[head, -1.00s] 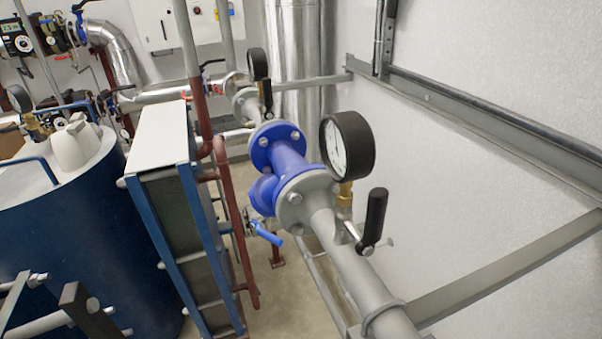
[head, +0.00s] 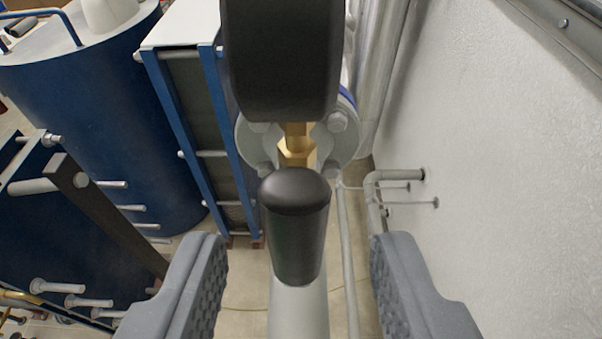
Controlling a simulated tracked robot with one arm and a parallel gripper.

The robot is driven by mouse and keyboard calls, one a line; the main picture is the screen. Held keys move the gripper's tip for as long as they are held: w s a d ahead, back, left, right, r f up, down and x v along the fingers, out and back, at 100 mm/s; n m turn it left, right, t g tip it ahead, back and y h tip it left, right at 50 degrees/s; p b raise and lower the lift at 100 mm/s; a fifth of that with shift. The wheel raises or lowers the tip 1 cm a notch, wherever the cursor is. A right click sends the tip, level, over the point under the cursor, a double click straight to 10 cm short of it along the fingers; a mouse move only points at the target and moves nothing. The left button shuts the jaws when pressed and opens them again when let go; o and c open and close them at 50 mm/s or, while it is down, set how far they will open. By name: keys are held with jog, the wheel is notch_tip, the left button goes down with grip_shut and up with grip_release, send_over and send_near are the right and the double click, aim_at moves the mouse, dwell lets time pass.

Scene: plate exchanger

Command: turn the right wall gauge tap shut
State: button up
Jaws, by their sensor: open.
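The right wall gauge (head: 281,55) is a black round housing seen from its side at the top centre of the head view; its dial face is hidden. A brass fitting (head: 297,150) shows below it. The tap's black handle (head: 295,235) stands in front of the fitting, close to the camera, and hides the tap's body. My gripper (head: 295,275) is open, with one grey ribbed finger on each side of the handle in the picture. Clear gaps show between the handle and both fingers. I cannot tell how far the fingertips are from it in depth.
The white wall (head: 490,190) is close on the right, with a small bent pipe (head: 385,177). The plate exchanger (head: 185,110) and a blue tank (head: 95,110) stand left.

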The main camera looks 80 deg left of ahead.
aim_at(294, 248)
jog(key=shift+x, duration=1.85)
